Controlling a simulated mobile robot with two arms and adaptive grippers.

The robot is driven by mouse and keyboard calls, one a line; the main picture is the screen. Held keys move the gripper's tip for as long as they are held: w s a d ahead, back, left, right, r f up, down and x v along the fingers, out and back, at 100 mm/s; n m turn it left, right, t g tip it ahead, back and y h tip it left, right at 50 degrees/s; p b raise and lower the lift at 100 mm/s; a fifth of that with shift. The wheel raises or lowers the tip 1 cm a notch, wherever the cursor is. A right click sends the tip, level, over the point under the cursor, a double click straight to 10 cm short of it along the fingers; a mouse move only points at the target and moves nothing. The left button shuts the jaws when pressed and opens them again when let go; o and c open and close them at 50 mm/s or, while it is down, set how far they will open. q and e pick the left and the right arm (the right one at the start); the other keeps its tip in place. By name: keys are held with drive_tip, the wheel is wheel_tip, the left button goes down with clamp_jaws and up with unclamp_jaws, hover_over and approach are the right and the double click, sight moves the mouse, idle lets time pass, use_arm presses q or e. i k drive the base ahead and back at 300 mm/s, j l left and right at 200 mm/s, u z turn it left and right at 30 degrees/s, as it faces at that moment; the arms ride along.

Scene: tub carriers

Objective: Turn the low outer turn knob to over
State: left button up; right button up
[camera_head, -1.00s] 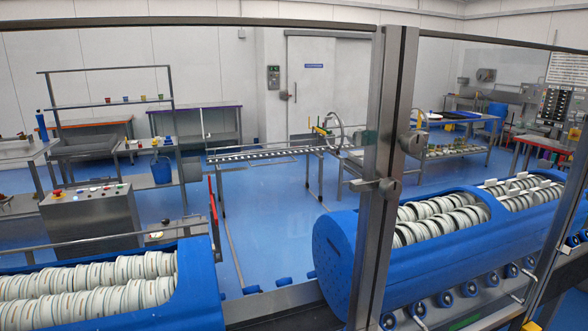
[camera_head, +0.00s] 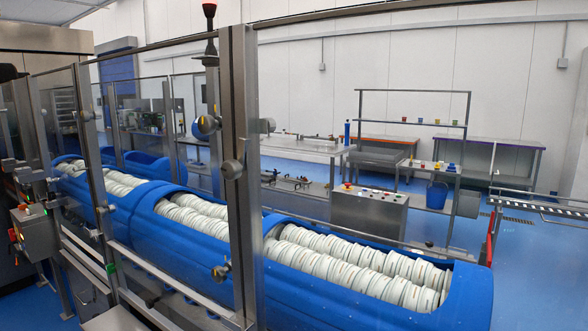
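A metal guard post (camera_head: 240,160) stands close in front of me, with several knob-like fittings on it. A round grey knob (camera_head: 232,169) sits at mid-height on its near side. A lower small fitting (camera_head: 220,271) with a crossbar shape sits near the blue carrier. A dark round knob with a yellow part (camera_head: 208,124) is higher up on the left. I cannot tell which of these is the low outer turn knob, or read any position marks. Neither of my grippers is in view.
Blue tub carriers (camera_head: 330,296) filled with rows of white round pieces run behind the glass guard. A grey control box with buttons (camera_head: 33,232) is at the left. A grey console (camera_head: 369,212) and a blue bucket (camera_head: 437,195) stand beyond. Blue floor shows at the lower left.

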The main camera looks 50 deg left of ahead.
sight(232, 170)
drive_tip(key=u, duration=2)
